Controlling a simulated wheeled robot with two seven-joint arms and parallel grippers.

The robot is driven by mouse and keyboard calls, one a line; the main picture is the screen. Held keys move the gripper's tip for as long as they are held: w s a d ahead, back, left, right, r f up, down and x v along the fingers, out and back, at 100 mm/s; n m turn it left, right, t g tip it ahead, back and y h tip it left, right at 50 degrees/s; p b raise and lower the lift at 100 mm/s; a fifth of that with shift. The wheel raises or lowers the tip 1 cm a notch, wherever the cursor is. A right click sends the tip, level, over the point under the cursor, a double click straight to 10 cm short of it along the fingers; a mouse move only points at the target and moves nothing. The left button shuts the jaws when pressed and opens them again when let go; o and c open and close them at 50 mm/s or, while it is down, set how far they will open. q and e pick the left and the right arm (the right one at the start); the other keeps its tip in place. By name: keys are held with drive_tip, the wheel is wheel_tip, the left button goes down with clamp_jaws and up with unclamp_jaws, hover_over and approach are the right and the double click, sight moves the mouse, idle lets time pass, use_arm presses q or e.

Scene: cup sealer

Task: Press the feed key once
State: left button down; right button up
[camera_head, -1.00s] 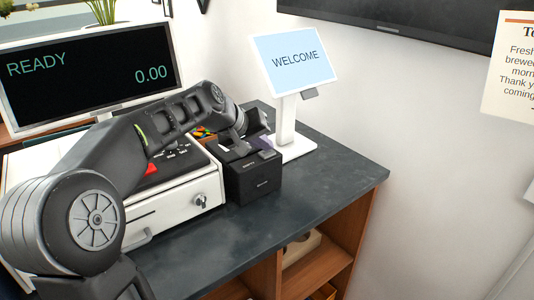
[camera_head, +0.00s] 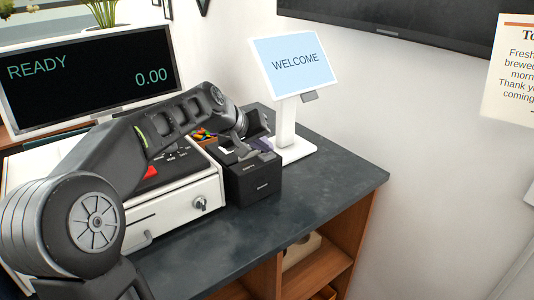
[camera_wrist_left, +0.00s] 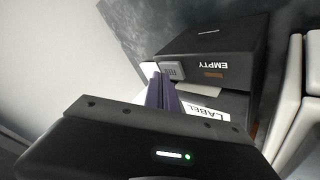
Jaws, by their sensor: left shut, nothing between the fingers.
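A small black label printer (camera_head: 253,186) stands on the dark counter, right of the white cash drawer. The left wrist view shows its black housing (camera_wrist_left: 222,45) with the word EMPTY and a small amber mark. A small grey key (camera_wrist_left: 172,71) sits at the housing's near edge. My left gripper (camera_head: 264,144) is over the printer's top. In the left wrist view its purple fingers (camera_wrist_left: 161,82) are shut with nothing between them. Their tips are right by the grey key; I cannot tell whether they touch it. A white strip marked LABEL (camera_wrist_left: 207,112) lies partly behind the fingers. My right gripper is not in view.
The cash drawer (camera_head: 178,215) and a READY 0.00 display (camera_head: 95,75) stand at the left. A WELCOME screen (camera_head: 290,62) on a white stand is close behind the printer. The counter (camera_head: 325,185) is clear at front right.

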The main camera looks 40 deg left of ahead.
sight(264, 157)
use_arm(q)
drive_tip(key=shift+r, duration=0.45)
wheel_tip(264, 157, up, 5)
drive_tip(key=p, duration=0.4)
idle(0.9)
